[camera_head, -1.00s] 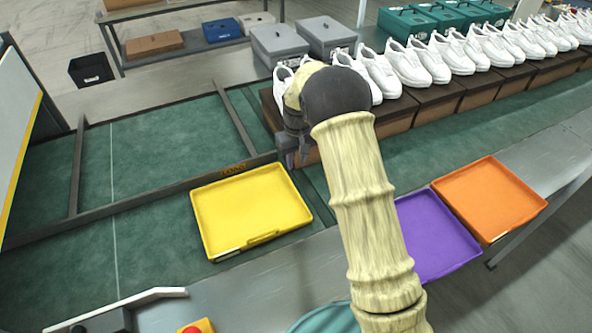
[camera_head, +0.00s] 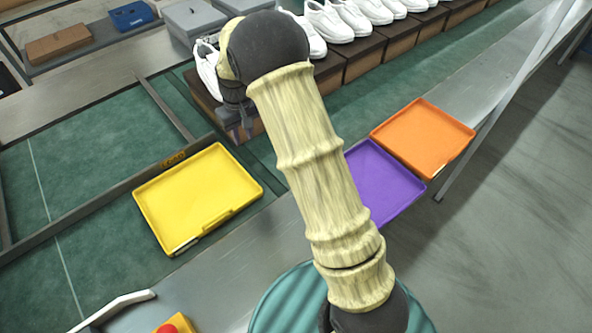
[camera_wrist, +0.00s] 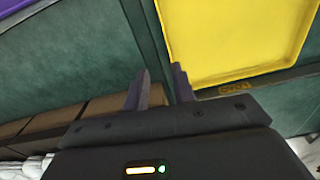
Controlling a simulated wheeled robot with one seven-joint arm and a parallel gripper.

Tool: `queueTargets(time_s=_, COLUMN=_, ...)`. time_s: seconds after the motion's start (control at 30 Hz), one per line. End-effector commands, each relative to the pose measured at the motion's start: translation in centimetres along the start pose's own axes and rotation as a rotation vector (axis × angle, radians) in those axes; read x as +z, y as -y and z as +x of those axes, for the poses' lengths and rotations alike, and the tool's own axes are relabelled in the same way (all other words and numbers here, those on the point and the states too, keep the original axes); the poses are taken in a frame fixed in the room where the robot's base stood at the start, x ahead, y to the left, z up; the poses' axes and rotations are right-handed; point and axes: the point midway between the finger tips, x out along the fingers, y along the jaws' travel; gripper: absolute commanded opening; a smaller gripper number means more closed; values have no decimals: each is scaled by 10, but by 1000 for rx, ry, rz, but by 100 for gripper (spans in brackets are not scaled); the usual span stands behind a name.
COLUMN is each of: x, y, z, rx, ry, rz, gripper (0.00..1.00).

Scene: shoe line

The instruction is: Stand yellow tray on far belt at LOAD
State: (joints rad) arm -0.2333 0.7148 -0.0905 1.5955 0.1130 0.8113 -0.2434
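The yellow tray (camera_head: 197,197) lies flat on the near green belt, in front of the dark rail that carries a small LOAD label (camera_head: 172,160). The tray (camera_wrist: 235,35) also fills the upper right of the wrist view, with the label (camera_wrist: 234,88) by its edge. My gripper (camera_head: 238,130) is above the belt, behind and to the right of the tray in the head view. In the wrist view its two dark fingers (camera_wrist: 160,88) stand apart with nothing between them, just left of the tray edge. The far belt (camera_head: 105,105) lies beyond the rail.
White shoes (camera_head: 335,20) stand on brown boxes (camera_head: 365,50) behind my arm. A purple tray (camera_head: 380,183) and an orange tray (camera_head: 422,138) lie to the right. A red button (camera_head: 168,328) is at the bottom edge. The far belt left of the crossbar looks clear.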

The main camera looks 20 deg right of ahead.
Motion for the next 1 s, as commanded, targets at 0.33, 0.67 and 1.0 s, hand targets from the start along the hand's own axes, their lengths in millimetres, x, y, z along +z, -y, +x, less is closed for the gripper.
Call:
queueTargets(time_s=0.33, x=125, y=-23, z=-60, rx=27, ry=-106, rz=183, gripper=26)
queueTargets(time_s=0.67, x=248, y=-14, z=-76, rx=57, ry=-194, rz=312, gripper=26)
queueTargets(time_s=1.0, x=265, y=-12, z=-74, rx=61, ry=-205, rz=329, gripper=26)
